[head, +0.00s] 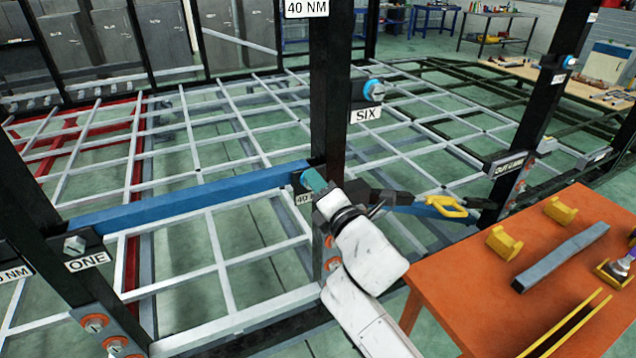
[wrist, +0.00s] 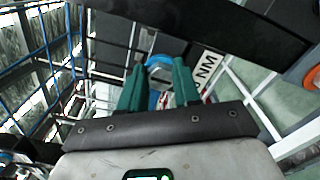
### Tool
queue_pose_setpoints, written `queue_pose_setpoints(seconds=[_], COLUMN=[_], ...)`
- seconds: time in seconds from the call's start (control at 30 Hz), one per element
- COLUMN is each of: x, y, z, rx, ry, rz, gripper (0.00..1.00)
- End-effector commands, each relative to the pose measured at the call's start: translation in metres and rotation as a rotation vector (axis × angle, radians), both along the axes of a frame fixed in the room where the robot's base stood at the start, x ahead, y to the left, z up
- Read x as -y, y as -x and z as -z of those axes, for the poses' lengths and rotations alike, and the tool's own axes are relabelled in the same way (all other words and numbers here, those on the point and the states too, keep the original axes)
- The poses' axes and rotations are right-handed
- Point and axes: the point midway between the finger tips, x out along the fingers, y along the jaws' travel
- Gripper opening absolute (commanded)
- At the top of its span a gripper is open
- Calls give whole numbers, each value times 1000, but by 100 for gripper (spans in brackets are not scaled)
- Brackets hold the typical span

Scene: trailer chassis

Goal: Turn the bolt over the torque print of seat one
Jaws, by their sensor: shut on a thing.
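My gripper (head: 311,178) is at the middle black post, at the right end of a blue beam. Its teal fingers are shut on a blue-collared bolt (wrist: 158,62), mostly hidden between the fingertips. A white torque print (head: 304,199) starting "40" is just below, partly covered by my arm; in the wrist view, "NM" shows on the print (wrist: 206,70) to the right. Seat one (head: 87,261), labelled ONE, is on the left post with a grey hex-headed bolt (head: 74,244). A print (head: 14,273) ending "0 NM" is beside it, cut by the picture edge.
Seat six (head: 365,115) has a blue-collared bolt (head: 374,90). The blue beam (head: 190,196) spans the left and middle posts. An orange table (head: 470,290) with yellow blocks and a grey bar stands at right. A yellow-handled tool (head: 445,206) is behind my arm.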

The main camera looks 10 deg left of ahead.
Motion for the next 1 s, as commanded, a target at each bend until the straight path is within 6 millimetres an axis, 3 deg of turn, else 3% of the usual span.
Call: queue_pose_setpoints(seconds=[1.0], x=[1], y=[0], z=[12], rx=[-549], ry=[-800], rz=[5], gripper=[1])
